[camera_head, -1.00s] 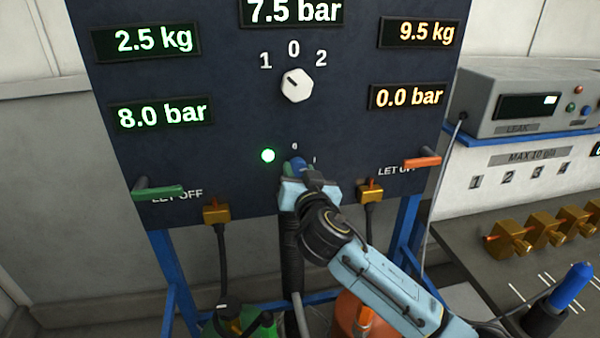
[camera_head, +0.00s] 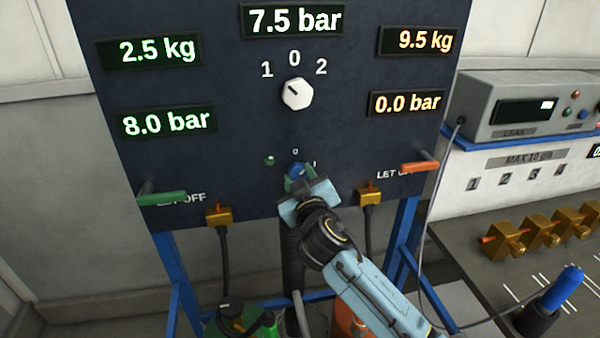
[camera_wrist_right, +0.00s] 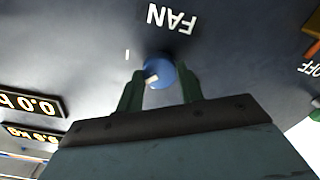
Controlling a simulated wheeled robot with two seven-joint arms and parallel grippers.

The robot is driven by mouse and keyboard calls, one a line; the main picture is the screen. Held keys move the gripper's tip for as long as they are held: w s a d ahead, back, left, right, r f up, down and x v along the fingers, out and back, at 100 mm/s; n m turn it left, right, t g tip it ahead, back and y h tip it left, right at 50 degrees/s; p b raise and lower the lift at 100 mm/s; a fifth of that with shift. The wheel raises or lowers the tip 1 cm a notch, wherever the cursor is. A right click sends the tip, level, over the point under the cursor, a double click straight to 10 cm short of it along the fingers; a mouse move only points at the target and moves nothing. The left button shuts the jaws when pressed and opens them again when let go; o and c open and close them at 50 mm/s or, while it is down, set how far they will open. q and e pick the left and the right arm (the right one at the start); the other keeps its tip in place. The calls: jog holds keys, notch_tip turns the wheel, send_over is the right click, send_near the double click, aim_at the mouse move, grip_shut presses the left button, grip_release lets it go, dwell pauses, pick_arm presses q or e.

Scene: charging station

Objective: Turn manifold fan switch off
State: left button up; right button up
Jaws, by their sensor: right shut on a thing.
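The blue fan switch knob (camera_head: 296,170) is on the lower middle of the dark panel (camera_head: 240,130), below the small 0 mark. My right gripper (camera_head: 299,180) reaches it from below and is shut on it. In the right wrist view the knob (camera_wrist_right: 160,73) sits between the two green fingertips, under the upside-down word FAN, with a pale mark on its face. The indicator lamp (camera_head: 269,160) left of the knob is dark green and unlit. My left gripper is out of view.
A white rotary selector (camera_head: 297,94) sits above, among several displays. Green (camera_head: 162,198) and orange (camera_head: 420,167) handles stick out at the panel's sides. Brass valves (camera_head: 218,215) with hoses hang at its lower edge. A bench with a leak tester (camera_head: 530,103) stands at the right.

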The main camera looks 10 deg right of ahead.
jog(key=n+p, duration=0.2)
jog(key=n, duration=0.3)
jog(key=shift+n, duration=0.3)
jog(key=shift+n+p, duration=1)
jog(key=shift+n, duration=0.9)
jog(key=o, duration=1)
jog(key=shift+s, duration=0.1)
jog(key=s, duration=1.3)
jog(key=shift+b, duration=0.45)
jog(key=shift+s+a+f, duration=0.1)
